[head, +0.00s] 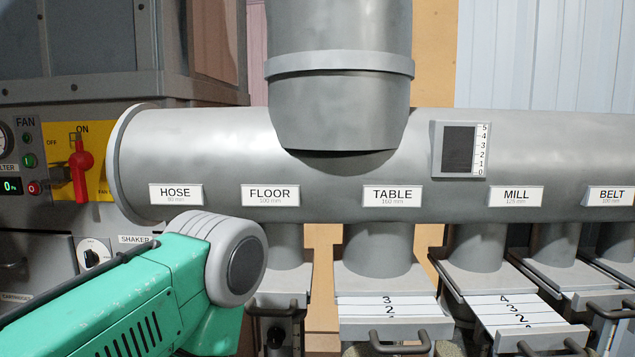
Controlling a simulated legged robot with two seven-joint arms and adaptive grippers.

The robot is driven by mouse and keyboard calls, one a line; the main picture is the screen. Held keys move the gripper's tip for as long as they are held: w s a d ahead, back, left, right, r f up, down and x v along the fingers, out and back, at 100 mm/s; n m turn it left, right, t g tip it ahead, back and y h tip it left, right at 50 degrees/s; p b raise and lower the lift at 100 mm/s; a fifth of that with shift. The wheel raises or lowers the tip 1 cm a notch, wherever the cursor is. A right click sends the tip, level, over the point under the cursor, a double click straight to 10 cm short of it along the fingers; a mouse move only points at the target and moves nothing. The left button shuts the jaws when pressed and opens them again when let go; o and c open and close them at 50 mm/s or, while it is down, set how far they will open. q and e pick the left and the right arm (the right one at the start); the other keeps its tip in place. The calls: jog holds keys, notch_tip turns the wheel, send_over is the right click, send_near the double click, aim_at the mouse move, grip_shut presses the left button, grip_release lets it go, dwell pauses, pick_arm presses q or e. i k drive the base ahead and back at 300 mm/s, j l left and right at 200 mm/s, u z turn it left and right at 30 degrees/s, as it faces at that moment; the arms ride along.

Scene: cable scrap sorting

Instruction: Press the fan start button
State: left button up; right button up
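The fan control panel (48,215) is at the left edge, with a FAN label (25,122). Below the label are an upper round green element (27,138) and a lower round green element (29,160). I cannot tell which is the start button. A red rotary handle (80,168) stands upright on a yellow plate (99,185), pointing to ON. My teal left arm crosses the lower left, below the panel. Neither gripper is in view.
A thick grey duct (330,180) runs right from the panel, with a vertical pipe (340,90) above. Below are branch gates with handles, including the TABLE gate (390,310). A SHAKER knob (93,252) is behind my arm. The space before the green elements looks clear.

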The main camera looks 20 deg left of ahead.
aim_at(28, 161)
jog(key=u, duration=2.1)
